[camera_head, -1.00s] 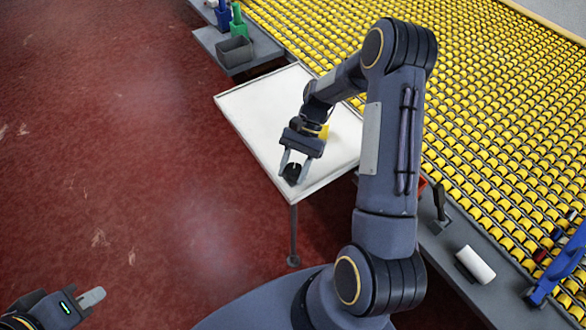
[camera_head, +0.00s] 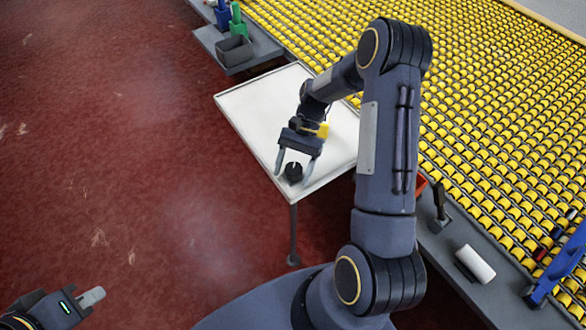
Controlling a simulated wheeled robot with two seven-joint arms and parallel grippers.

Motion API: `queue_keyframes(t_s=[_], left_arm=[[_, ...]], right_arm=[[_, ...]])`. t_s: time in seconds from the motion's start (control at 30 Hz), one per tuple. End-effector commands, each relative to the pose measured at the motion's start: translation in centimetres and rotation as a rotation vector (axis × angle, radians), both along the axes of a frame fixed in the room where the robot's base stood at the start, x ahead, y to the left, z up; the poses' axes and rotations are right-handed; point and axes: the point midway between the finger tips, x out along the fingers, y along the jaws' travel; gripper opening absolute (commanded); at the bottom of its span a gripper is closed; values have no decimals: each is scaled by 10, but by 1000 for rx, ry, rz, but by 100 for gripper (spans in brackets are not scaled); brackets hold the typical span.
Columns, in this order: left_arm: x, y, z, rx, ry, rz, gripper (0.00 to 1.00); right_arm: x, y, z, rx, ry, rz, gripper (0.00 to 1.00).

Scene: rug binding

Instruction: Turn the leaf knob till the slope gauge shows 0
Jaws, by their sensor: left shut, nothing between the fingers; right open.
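The leaf knob (camera_head: 293,173) is a small black knob with a pale mark on top, near the front corner of the white leaf table (camera_head: 247,108). My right gripper (camera_head: 293,178) is open, with one finger on each side of the knob and gaps visible between the fingers and the knob. A yellow block (camera_head: 323,131) shows beside the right gripper's wrist; I cannot tell what it is. My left gripper (camera_head: 92,297) is shut and empty at the lower left, over the floor. I cannot make out a slope gauge or its reading.
A roller bed of yellow rollers (camera_head: 480,100) fills the right side. Its grey side ledge (camera_head: 440,245) carries a white roll (camera_head: 474,264) and a blue bracket (camera_head: 566,262). A grey bin (camera_head: 235,50) and green bottle (camera_head: 237,20) stand on a shelf behind. Red floor lies open at left.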

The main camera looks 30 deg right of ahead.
Motion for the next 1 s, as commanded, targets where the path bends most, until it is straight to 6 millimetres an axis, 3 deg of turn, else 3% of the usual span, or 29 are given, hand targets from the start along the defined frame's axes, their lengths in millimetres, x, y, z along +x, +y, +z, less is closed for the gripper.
queue_keyframes(t_s=[0.23, 0.63, 1.0], left_arm=[[0, 0, -2, 0, 0, 0, 0], [0, 0, -9, 0, 0, 0, 0], [0, 0, -9, 0, 0, 0, 0]], right_arm=[[5, -6, 7, 0, -3, -1, 64], [31, -41, 50, -2, -3, -1, 64], [33, -44, 56, 0, 0, 0, 64]])
